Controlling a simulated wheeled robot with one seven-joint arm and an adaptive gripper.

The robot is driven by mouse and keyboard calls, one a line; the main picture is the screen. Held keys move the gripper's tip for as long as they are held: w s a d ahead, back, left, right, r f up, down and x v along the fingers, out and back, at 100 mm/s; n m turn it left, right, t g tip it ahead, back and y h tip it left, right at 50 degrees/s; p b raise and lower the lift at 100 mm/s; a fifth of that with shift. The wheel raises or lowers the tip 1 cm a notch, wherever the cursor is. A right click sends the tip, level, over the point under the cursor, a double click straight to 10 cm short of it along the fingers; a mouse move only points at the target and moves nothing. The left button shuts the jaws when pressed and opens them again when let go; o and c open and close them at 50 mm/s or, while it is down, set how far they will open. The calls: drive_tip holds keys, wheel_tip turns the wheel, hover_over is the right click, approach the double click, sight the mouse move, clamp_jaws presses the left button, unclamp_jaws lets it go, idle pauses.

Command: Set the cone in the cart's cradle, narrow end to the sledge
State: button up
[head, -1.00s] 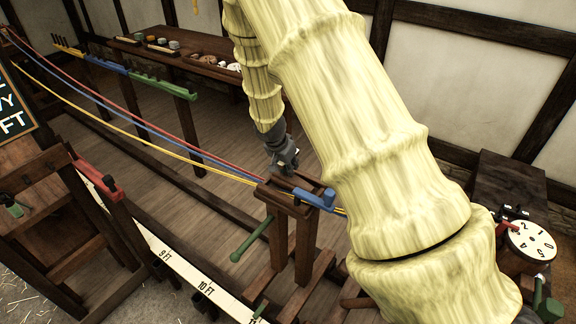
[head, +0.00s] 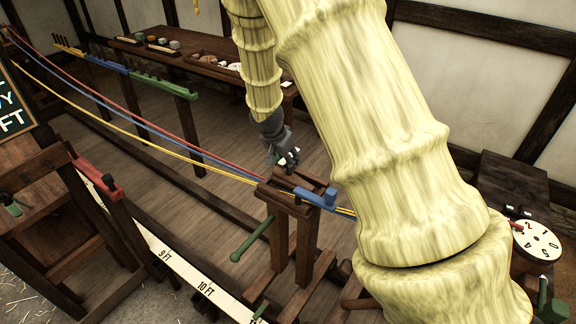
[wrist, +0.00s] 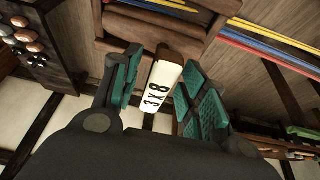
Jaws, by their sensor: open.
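The wooden cart (head: 303,205) stands right of centre in the head view, with a blue piece (head: 318,196) on top and red, blue and yellow strands running to it. My gripper (head: 287,160) is just above and behind its top. In the wrist view my gripper (wrist: 161,62) is open, with green pads either side of a white piece (wrist: 161,88) bearing black marks and a brown end. Both pads look apart from it. I cannot tell whether this piece is the cone or a label. No cone shape shows clearly, and I cannot pick out the sledge for certain.
A long dark bench (head: 190,60) with small items stands at the back. A white dial (head: 537,240) is at the right. A red-topped wooden frame (head: 97,175) is at the left. A white measuring strip (head: 180,270) runs along the floor. My arm hides much of the right side.

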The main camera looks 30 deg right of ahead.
drive_tip(key=b+v, duration=0.2)
drive_tip(key=v, duration=0.5)
drive_tip(key=shift+a+r, duration=0.1)
drive_tip(key=shift+r, duration=0.2)
drive_tip(key=s+a+f+n+y, duration=0.15)
drive_tip(key=s+a+f, duration=0.3)
drive_tip(key=f, duration=0.45)
drive_tip(key=s+a+f+n+g+y, duration=0.1)
drive_tip(key=s+a+f+n, duration=0.2)
drive_tip(key=s+f, duration=0.45)
drive_tip(key=s+a+f+n+y, duration=0.1)
drive_tip(key=s+a+f+n, duration=0.25)
drive_tip(key=f, duration=0.65)
drive_tip(key=s+a+f+n, duration=0.2)
drive_tip(key=s+f, duration=0.3)
drive_tip(key=s, duration=0.6)
drive_tip(key=s+a+f+n, duration=0.3)
drive_tip(key=s+f, duration=0.3)
drive_tip(key=s, duration=0.5)
drive_tip(key=shift+s+a+g+y, duration=0.15)
drive_tip(key=shift+s+g+y, duration=0.05)
drive_tip(key=shift+g+y, duration=0.2)
drive_tip(key=shift+f, duration=0.15)
